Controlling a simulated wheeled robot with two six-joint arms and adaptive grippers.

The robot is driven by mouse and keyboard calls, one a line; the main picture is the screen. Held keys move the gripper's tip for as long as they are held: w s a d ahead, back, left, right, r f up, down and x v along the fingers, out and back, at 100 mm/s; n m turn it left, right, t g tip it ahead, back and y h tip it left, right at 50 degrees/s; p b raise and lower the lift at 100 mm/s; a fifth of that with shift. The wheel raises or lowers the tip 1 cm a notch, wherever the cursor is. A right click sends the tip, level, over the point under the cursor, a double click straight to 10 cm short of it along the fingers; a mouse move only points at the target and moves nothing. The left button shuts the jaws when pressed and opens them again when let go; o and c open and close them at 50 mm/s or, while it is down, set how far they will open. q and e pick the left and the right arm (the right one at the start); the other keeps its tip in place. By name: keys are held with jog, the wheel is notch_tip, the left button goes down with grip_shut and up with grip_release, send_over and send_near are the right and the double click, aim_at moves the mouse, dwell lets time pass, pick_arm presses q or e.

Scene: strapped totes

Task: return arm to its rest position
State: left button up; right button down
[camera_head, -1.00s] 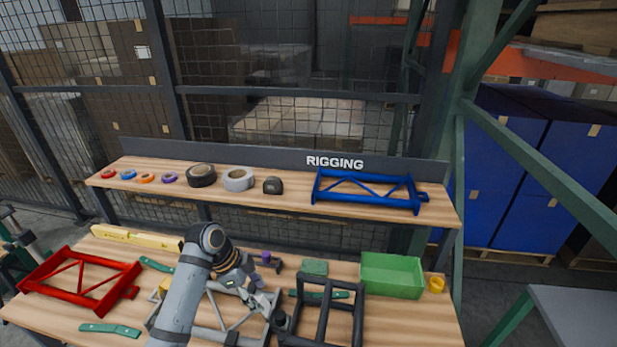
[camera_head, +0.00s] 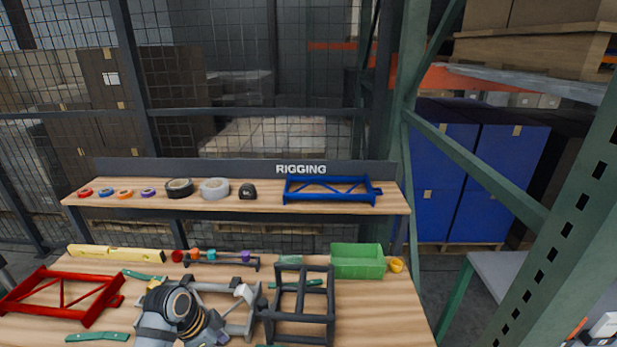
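My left arm (camera_head: 175,312) shows at the bottom of the head view, left of the middle, low over the workbench (camera_head: 375,310). Only its dark and grey joint housings show. I cannot make out the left gripper's fingers. My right arm and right gripper are not in the picture.
Behind my arm a grey frame (camera_head: 252,312) lies on the bench, partly covered. A red frame (camera_head: 68,300) lies left, a black open frame (camera_head: 302,300) and a green bin (camera_head: 357,261) right. A yellow level (camera_head: 115,253) lies at the back. A shelf above holds tapes and a blue frame (camera_head: 330,188).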

pick_arm(q)
jog(key=s+a+f+n+t+y, duration=0.1)
jog(key=s+a+n+y, duration=0.1)
jog(key=s+n, duration=0.5)
jog(key=s+a+f+n+t+y, duration=0.1)
jog(key=s+a+n+y, duration=0.1)
jog(key=s+n, duration=0.45)
jog(key=s+a+f+m+g, duration=0.1)
jog(key=s+f, duration=0.1)
jog(key=f, duration=1.1)
jog(key=s+a+f+m, duration=0.1)
jog(key=s+a+f, duration=0.1)
jog(key=f, duration=1.1)
jog(key=s+f+g, duration=0.1)
jog(key=s+f, duration=1.5)
jog(key=s, duration=0.2)
jog(key=shift+s+a, duration=0.2)
jog(key=shift+a, duration=0.2)
jog(key=shift+f+n, duration=0.1)
jog(key=shift+n, duration=0.15)
